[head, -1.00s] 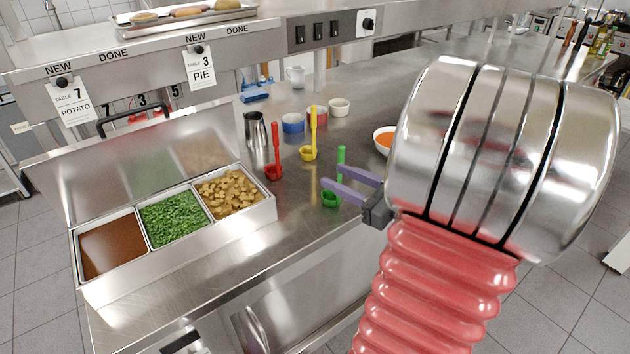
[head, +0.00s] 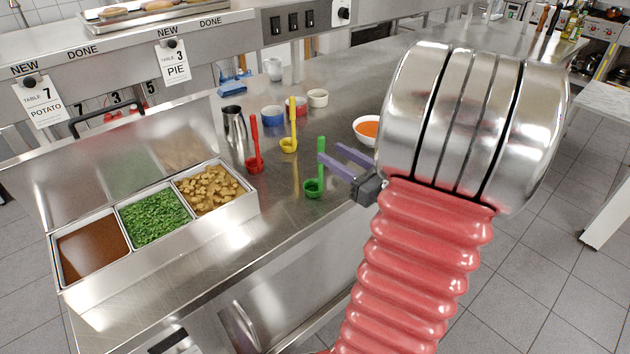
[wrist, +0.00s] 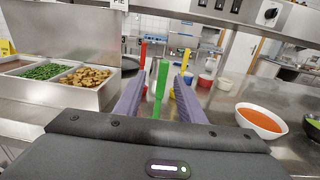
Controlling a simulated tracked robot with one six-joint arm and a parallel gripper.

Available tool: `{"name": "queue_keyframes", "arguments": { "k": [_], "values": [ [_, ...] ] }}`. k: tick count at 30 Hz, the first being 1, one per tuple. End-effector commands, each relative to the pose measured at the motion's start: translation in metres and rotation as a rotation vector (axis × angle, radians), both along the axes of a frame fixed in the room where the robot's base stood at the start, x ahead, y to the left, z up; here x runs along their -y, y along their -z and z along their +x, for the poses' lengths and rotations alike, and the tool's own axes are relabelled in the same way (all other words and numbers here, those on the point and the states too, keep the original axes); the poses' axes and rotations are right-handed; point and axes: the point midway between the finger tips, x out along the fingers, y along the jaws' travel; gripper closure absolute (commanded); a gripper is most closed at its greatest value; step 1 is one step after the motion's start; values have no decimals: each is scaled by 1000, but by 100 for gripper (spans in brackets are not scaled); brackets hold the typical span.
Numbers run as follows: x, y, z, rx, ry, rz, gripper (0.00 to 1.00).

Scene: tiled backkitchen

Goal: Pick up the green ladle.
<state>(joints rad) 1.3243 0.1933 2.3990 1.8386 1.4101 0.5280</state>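The green ladle (head: 314,187) stands upright on the steel counter, its cup at the bottom and its handle pointing up. In the wrist view its handle (wrist: 160,88) rises between the two purple fingers, nearer the right tip of the left finger, with clear space on both sides. My gripper (head: 345,158) is open and empty, close to the ladle's handle on its right side in the head view. The ladle's cup is hidden behind my gripper body in the wrist view. I cannot tell whether the handle is fully between the fingertips in depth.
A red ladle (head: 254,150) and a yellow ladle (head: 291,130) stand behind and left. A bowl of orange soup (head: 367,130) is to the right. A steel container (head: 243,212) of food stands left. A metal pitcher (head: 234,124) and small cups stand farther back.

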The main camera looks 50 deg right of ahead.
Motion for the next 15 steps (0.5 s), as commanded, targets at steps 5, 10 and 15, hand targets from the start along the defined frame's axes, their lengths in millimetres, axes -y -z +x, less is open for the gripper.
{"name": "queue_keyframes", "arguments": {
  "k": [5,10,15],
  "values": [
    [0,0,22,0,-4,-1,64],
    [2,0,42,0,-4,-1,64],
    [3,0,52,0,-2,0,64]
  ]
}}
